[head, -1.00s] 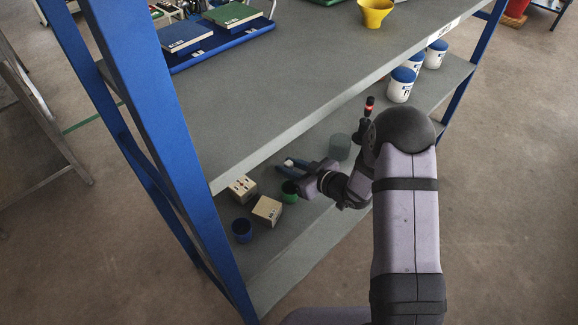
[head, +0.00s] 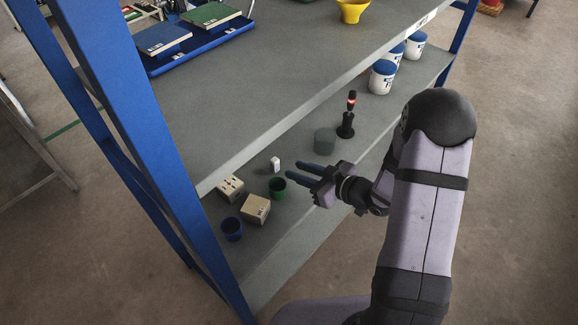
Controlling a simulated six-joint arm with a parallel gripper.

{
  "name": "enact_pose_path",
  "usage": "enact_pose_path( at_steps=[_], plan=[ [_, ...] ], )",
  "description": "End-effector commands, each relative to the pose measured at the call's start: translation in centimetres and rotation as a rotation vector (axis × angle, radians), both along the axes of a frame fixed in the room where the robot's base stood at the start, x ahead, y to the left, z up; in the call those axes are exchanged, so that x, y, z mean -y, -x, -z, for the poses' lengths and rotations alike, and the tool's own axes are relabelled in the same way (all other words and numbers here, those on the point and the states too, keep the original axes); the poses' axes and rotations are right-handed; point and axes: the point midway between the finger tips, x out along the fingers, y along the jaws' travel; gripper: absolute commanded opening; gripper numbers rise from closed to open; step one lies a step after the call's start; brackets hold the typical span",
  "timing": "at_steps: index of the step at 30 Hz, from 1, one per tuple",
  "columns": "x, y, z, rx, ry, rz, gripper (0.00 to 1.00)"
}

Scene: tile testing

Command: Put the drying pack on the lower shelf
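A small white block with a dark mark, which looks like the drying pack (head: 275,164), stands upright on the lower shelf (head: 300,222). My gripper (head: 294,170) is just to its right, over the same shelf. Its two dark blue fingers are spread apart and point left towards the pack. The fingers are open and empty, and I see a gap between them and the pack.
A grey cylinder (head: 325,141) and a black stand (head: 345,128) are behind my gripper. The upper shelf (head: 245,100) overhangs; a blue post (head: 130,130) is left.

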Motion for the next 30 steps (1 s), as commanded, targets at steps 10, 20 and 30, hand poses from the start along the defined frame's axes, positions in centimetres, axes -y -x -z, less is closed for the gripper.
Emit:
enact_pose_path(
  at_steps=[10, 20, 30],
  plan=[
    [1.1, 1.1, -0.7, 0.001, 0.001, 0.001, 0.26],
    [4.3, -0.2, 0.1, -0.077, 0.188, 0.139, 0.26],
    [12.3, 4.5, -0.5, -0.434, 0.489, 0.524, 0.26]
  ],
)
